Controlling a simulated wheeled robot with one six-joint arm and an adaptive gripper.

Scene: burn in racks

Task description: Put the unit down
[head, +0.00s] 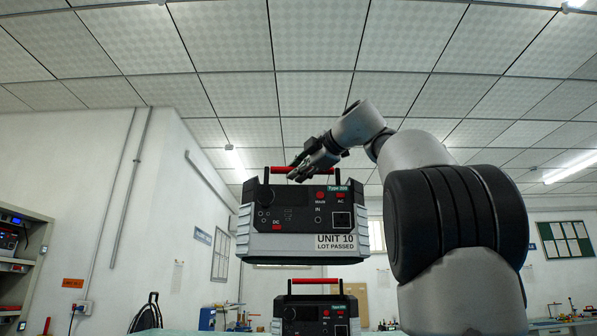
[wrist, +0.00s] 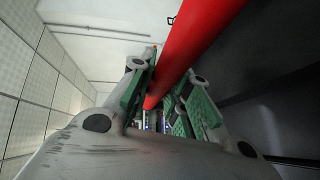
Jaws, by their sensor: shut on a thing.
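The unit (head: 297,222) is a dark grey and light grey box labelled "UNIT 10 LOT PASSED", with a red top handle (head: 320,169). It hangs upright in the middle of the head view. My gripper (head: 300,172) is shut on the red handle. In the wrist view the red handle (wrist: 195,45) runs between my gripper's green-padded fingers (wrist: 155,100). A second similar unit (head: 316,314) with a red handle shows below the held one, with a visible gap between them. Its lower part is cut off by the picture edge.
A rack (head: 22,262) with units on its shelves stands at the left edge. A pale green surface (head: 180,332) shows low in the head view. A dark coiled thing (head: 147,312) and small items stand behind. A notice board (head: 566,240) hangs on the right wall.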

